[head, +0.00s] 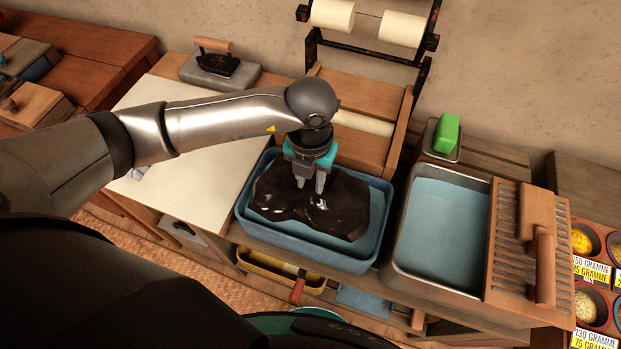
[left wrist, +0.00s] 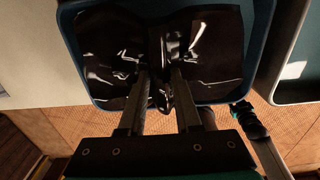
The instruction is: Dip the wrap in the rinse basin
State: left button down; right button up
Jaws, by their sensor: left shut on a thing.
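The wrap, a dark glossy sheet (head: 337,208), is spread within the outline of a blue tub (head: 305,256). Its middle is pinched up in folds. My left gripper (head: 311,186) points down at the middle of the wrap and is shut on it. The left wrist view also shows the fingers (left wrist: 160,80) on the gathered wrap (left wrist: 108,45). I cannot tell how much of the wrap rests on the tub floor, which it mostly hides. A metal basin (head: 398,247) with pale blue liquid (head: 443,225) stands just right of the tub.
A slatted wooden rack (head: 505,240) lies at the metal basin's right side. A green block (head: 446,134) sits in a dish behind it. A wooden roller frame (head: 365,100) stands behind the tub. A pale board (head: 215,180) lies left of the tub, with an iron (head: 218,66) behind.

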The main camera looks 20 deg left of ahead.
pick_arm(q)
notch_tip(320, 180, up, 9)
jog(key=p, duration=0.7)
jog(key=shift+r, duration=0.15)
